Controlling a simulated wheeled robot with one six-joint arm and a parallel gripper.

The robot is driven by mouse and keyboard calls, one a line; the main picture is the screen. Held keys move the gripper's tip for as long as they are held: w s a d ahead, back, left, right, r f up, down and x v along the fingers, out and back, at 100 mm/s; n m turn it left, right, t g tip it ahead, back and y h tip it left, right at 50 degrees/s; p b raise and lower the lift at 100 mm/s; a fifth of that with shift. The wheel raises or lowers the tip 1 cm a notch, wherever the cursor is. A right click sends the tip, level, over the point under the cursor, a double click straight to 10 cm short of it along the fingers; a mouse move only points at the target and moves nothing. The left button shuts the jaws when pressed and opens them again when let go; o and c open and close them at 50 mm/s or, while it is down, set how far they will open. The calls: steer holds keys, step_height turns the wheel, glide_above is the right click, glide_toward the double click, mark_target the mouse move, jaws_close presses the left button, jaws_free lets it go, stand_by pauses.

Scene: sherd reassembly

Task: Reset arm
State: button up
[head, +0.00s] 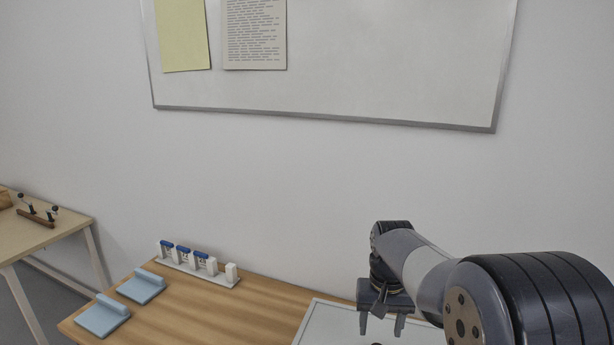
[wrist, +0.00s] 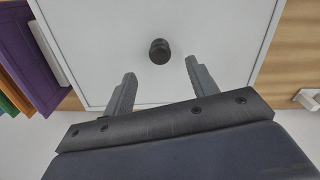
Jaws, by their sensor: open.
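My gripper (head: 382,325) hangs from my arm at the lower right of the head view, above a white board or tray (head: 313,326) on the wooden table. In the wrist view my gripper (wrist: 160,82) has its two fingers spread wide apart with nothing between them. A small dark round knob-like object (wrist: 159,51) sits on the white surface (wrist: 105,42), just beyond the fingertips. In the head view that object is mostly cut off by the bottom edge.
Two light blue stands (head: 142,287) (head: 103,317) and a white rack with blue-topped pieces (head: 200,266) stand on the wooden table (head: 215,308). Purple, orange and green panels (wrist: 25,50) show at the wrist view's left. A side table (head: 38,232) stands far left.

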mark_target(378, 344)
step_height(378, 344, down, 6)
steer(key=shift+s+r, duration=0.1)
steer(key=shift+r, duration=0.1)
step_height(378, 344, up, 4)
steer(key=p, duration=0.2)
steer(key=shift+p, duration=0.4)
step_height(378, 344, up, 6)
steer(key=p, duration=0.4)
steer(key=shift+f, duration=0.25)
steer(key=shift+d, duration=0.1)
